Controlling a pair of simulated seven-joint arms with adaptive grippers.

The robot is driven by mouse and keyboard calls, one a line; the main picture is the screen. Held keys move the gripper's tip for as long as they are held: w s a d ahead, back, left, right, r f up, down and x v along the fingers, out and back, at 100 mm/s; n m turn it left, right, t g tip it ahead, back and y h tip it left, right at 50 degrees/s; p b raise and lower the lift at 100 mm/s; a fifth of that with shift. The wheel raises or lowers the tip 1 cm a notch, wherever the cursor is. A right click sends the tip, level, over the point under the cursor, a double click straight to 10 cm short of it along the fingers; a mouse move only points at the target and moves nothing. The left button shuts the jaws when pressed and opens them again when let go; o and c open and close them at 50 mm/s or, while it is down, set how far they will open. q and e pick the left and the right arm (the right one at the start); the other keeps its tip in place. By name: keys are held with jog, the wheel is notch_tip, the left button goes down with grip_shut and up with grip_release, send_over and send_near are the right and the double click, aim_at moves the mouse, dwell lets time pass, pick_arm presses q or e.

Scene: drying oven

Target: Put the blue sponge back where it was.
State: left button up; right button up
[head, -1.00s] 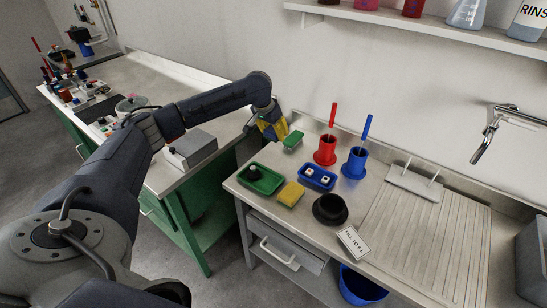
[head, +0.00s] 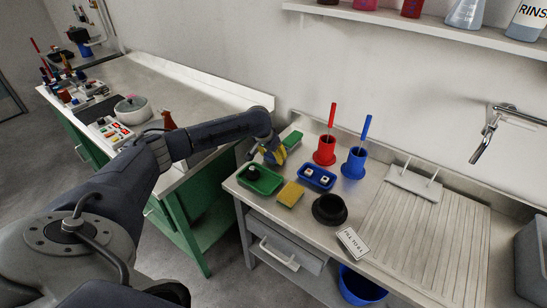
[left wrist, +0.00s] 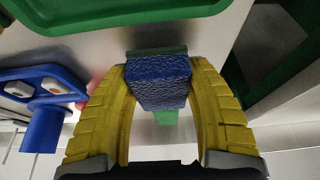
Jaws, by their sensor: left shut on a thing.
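The sponge has a darker greenish edge on top. In the head view the gripper largely hides it. I cannot tell whether the blue sponge touches the bench. My right gripper is out of view.
The green tray (head: 277,188) holds a dark item; the blue tray (head: 329,186) holds two white-topped items. The yellow sponge (head: 291,195) lies in front. Red (head: 324,151) and blue (head: 355,163) brush holders stand right of the gripper. A black bowl (head: 330,221) sits near the front.

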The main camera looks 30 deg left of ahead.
pick_arm(q)
jog(key=shift+f, duration=0.5)
jog(key=shift+f, duration=0.15)
jog(key=o, duration=1.2)
jog(key=v, duration=1.2)
jog(key=shift+r, duration=0.25)
